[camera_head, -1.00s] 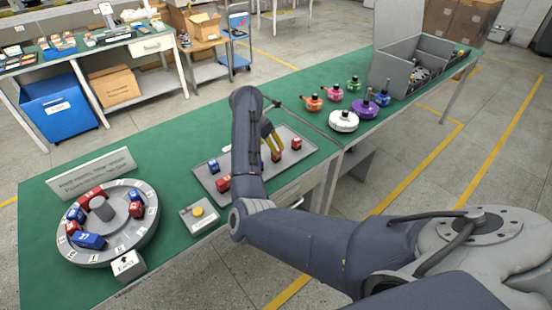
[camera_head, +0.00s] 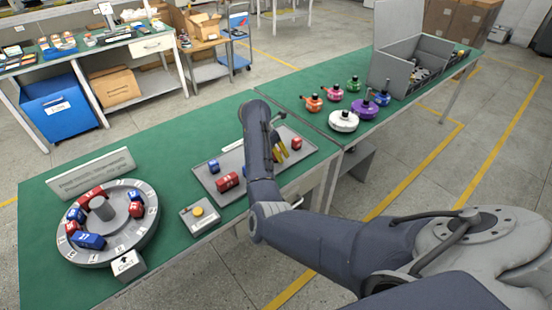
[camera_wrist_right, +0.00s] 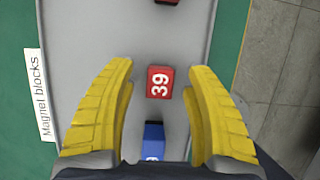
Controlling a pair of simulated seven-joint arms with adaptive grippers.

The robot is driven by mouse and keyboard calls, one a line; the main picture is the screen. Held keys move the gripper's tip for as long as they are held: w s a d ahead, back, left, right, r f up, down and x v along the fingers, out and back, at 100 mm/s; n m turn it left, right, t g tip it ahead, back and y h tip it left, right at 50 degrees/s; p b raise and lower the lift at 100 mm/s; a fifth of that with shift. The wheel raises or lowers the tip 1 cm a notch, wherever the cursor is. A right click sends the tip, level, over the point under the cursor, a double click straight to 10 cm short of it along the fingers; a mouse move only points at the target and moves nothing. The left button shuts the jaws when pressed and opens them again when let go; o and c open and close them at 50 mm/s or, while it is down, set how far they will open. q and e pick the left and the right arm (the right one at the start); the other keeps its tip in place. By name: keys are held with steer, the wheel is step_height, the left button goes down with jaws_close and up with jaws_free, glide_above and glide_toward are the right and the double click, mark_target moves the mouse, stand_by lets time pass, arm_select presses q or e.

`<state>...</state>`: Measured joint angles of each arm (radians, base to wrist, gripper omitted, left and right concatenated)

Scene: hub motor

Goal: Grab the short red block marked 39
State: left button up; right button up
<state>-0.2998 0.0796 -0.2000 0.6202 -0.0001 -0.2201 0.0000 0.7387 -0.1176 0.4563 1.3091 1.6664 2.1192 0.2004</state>
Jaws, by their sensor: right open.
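The short red block marked 39 (camera_wrist_right: 160,82) lies on the grey tray in the right wrist view, its white number facing up. My right gripper (camera_wrist_right: 160,90) has its yellow fingers open, one on each side of the block in that view, with a gap on both sides. I cannot tell how high the fingers are above the tray. In the head view my right gripper (camera_head: 281,150) is over the right part of the tray (camera_head: 211,185), and my arm and fingers largely hide block 39. My left gripper is not in view.
A blue block (camera_wrist_right: 153,142) lies close below block 39 in the wrist view; another red block (camera_wrist_right: 167,2) is at the top edge. A longer red block (camera_head: 228,181) is on the tray. A round dial (camera_head: 140,235) with blocks and a yellow-button box (camera_head: 199,213) stand left.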

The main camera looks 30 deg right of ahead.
steer(key=shift+c, duration=0.3)
jaws_close()
steer(key=shift+r, duration=0.1)
